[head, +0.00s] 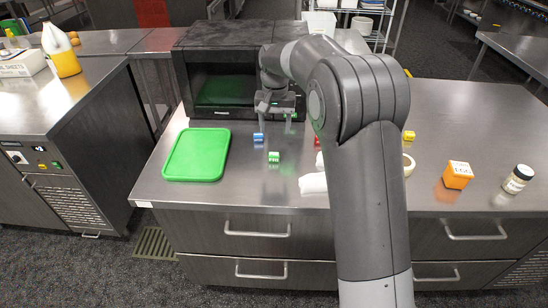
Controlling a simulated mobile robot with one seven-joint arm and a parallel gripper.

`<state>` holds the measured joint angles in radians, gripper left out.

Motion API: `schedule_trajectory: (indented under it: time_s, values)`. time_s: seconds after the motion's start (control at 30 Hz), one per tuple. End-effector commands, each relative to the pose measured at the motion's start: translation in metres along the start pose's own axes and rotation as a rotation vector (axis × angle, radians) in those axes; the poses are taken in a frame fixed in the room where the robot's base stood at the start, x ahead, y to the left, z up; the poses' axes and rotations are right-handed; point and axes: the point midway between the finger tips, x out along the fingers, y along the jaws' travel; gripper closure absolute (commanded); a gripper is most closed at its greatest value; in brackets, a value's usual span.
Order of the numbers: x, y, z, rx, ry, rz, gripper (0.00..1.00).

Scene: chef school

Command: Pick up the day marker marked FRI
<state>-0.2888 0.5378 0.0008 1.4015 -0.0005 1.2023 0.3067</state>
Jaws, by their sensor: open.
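Several small coloured blocks with white markings sit on the steel counter. A blue block (258,138) and a green block (274,157) lie below my gripper. A yellow block (408,136) shows just right of my arm, and a red one (317,138) is mostly hidden behind it. I cannot tell which is marked FRI. My gripper (275,118) is open and empty, fingers pointing down above the counter, in front of the black oven-like box.
The black box (182,85) stands at the counter's back. A green tray (196,156) lies at the left. A white roll (313,184) and a pale round item (408,164) lie beside my arm. A lidded jar (517,179) stands far right. The counter between tray and blocks is clear.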

Motion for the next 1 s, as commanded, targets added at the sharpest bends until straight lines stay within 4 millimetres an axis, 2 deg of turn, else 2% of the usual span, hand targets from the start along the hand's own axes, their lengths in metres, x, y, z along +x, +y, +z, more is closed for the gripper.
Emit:
schedule_trajectory:
  time_s: [0.2,0.47,0.73,0.83,1.0]
  values:
    - [0.034,-0.001,0.0,0.0,-0.004,0.001,0.42]
    - [0.057,-0.001,0.0,0.0,-0.001,0.0,0.42]
    - [0.096,-0.003,0.001,0.001,-0.003,0.001,0.42]
    - [0.104,-0.003,0.0,0.001,-0.001,0.0,0.42]
    - [0.106,-0.003,0.0,0.001,0.0,0.0,0.42]
